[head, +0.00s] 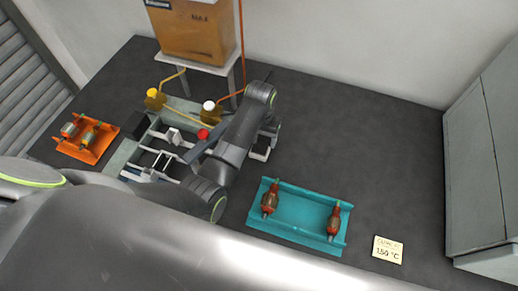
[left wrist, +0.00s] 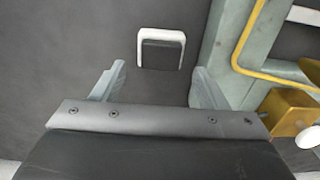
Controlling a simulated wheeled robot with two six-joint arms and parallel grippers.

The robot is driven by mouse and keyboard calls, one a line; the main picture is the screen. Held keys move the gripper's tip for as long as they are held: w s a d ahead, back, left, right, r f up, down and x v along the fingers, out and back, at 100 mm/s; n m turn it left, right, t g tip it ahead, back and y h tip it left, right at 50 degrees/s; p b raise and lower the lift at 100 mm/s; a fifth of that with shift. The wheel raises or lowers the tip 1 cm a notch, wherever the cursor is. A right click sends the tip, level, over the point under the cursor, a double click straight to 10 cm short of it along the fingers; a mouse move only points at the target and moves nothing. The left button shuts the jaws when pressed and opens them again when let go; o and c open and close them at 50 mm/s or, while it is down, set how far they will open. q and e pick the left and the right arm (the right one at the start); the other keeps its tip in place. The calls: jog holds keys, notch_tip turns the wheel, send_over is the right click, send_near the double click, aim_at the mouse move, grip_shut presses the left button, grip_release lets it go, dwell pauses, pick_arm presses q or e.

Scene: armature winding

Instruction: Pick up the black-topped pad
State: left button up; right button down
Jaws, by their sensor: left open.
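The black-topped pad (left wrist: 161,37) shows in the left wrist view as a dark top with a white rim, on the dark floor surface. It lies ahead of and between the two fingertips of my left gripper (left wrist: 156,84), which is open with nothing between the fingers. In the head view the pad's white edge (head: 261,154) shows just right of the winding machine, partly hidden by my left arm. My left gripper (head: 270,135) is close to it there, mostly hidden by its wrist. My right gripper is not seen.
The winding machine (head: 119,158), with yellow posts and a red knob (head: 203,134), stands close beside the pad. An orange tray (head: 103,154) is at left. A teal tray (head: 302,213) holds two red-brown armatures. A 150 °C card (head: 388,250) lies right.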

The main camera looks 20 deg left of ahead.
aim_at(259, 147)
pick_arm(q)
jog(key=shift+s+f, duration=0.1)
jog(key=shift+f, duration=0.25)
jog(key=shift+d+f, duration=0.1)
jog(key=shift+f+p, duration=0.35)
jog(key=shift+f, duration=0.15)
jog(key=f, duration=0.3)
jog(key=shift+s+a+p, duration=0.1)
jog(key=shift+a+p, duration=0.1)
jog(key=shift+p, duration=0.2)
jog(key=shift+f, duration=0.65)
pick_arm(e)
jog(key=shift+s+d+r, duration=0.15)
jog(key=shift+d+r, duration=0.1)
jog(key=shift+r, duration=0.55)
pick_arm(q)
jog(key=c, duration=0.8)
jog(key=shift+o, duration=0.2)
jog(key=shift+r, duration=0.1)
